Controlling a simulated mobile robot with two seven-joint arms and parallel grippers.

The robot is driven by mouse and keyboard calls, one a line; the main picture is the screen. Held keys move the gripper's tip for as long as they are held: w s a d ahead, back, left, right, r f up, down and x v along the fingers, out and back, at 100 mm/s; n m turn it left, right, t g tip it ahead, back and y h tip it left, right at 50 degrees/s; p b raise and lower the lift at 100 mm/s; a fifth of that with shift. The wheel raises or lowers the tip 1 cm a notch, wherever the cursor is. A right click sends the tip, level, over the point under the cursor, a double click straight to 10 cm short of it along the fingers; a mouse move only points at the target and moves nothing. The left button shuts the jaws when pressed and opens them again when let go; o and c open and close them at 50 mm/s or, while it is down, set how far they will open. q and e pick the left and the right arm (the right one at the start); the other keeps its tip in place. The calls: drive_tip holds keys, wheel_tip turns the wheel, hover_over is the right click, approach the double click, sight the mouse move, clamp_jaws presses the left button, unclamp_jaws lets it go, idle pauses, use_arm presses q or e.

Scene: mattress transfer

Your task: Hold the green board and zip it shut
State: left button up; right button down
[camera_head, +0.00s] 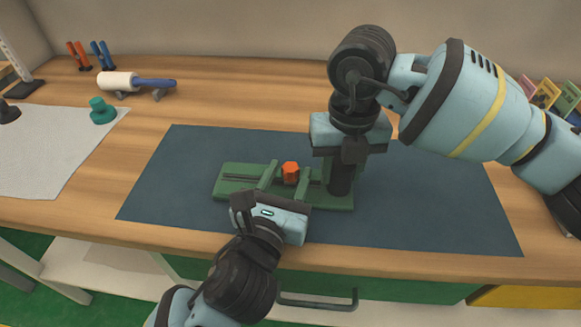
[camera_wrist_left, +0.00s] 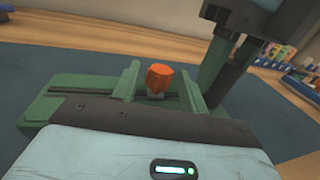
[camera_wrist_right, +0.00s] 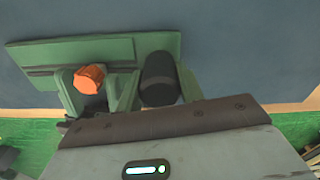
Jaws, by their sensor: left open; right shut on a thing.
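The green board (camera_head: 230,182) lies on the dark mat, with a long slot along it. An orange zip pull (camera_head: 291,171) stands on the slot, and it also shows in the left wrist view (camera_wrist_left: 158,78). My left gripper (camera_head: 289,167) is open, its green fingers on either side of the pull; whether they touch it I cannot tell. A black post (camera_head: 341,182) stands at the board's right end. My right gripper (camera_head: 343,160) is shut on this post from above, and the post also shows in the right wrist view (camera_wrist_right: 158,80).
The dark mat (camera_head: 420,215) has free room around the board. A white roller (camera_head: 118,81), a teal knob (camera_head: 101,110) on a pale sheet (camera_head: 45,150) and orange and blue pliers stand at the left. Colourful cards (camera_head: 547,94) stand at the right.

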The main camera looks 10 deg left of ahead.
use_arm(q)
drive_tip(key=shift+w+d, duration=0.2)
drive_tip(key=shift+w, duration=0.7)
clamp_jaws()
